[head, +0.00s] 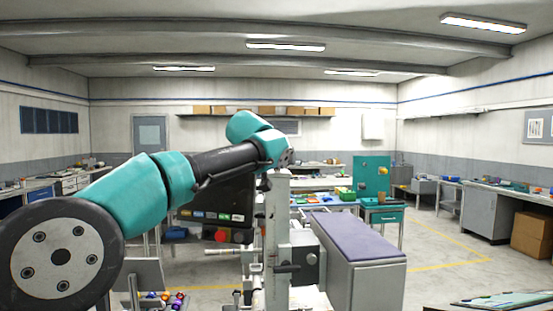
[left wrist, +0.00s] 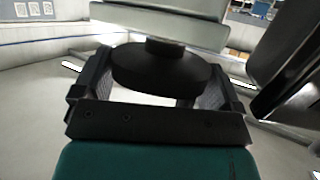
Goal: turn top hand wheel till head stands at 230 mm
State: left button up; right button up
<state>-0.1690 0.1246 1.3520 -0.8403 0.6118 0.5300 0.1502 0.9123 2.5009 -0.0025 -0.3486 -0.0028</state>
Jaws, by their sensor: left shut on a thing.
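The top hand wheel (left wrist: 160,70) is a black round disc under a pale block in the left wrist view. My left gripper (left wrist: 160,82) has its two black fingers on either side of the wheel's rim and is shut on it. In the head view my teal left arm reaches over to the top of a grey upright column (head: 278,220). The wheel and fingertips are hidden there behind the arm. Any scale reading in mm is too small to read. My right gripper is not in view.
A dark control panel (head: 222,213) with a red button stands left of the column. A grey cabinet with a purple top (head: 355,235) stands close on the right. Several coloured small items (head: 165,299) lie at the lower left. Open floor (head: 435,255) lies farther right.

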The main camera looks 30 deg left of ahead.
pick_arm(q)
jog(key=shift+a+m+h, duration=0.15)
jog(key=shift+m+h, duration=0.95)
jog(key=shift+h, duration=0.25)
jog(key=shift+a+m+h, duration=0.1)
jog(key=shift+m+h, duration=1)
jog(key=shift+h, duration=0.25)
jog(key=shift+w+m+g+h, duration=0.1)
jog(key=shift+m+g+h, duration=0.3)
jog(key=shift+m+h, duration=0.75)
jog(key=shift+m+g+h, duration=0.3)
jog(key=shift+m+h, duration=0.05)
jog(key=o, duration=0.6)
jog(key=v, duration=1.7)
jog(key=shift+s+a, duration=0.1)
jog(key=shift+s, duration=0.15)
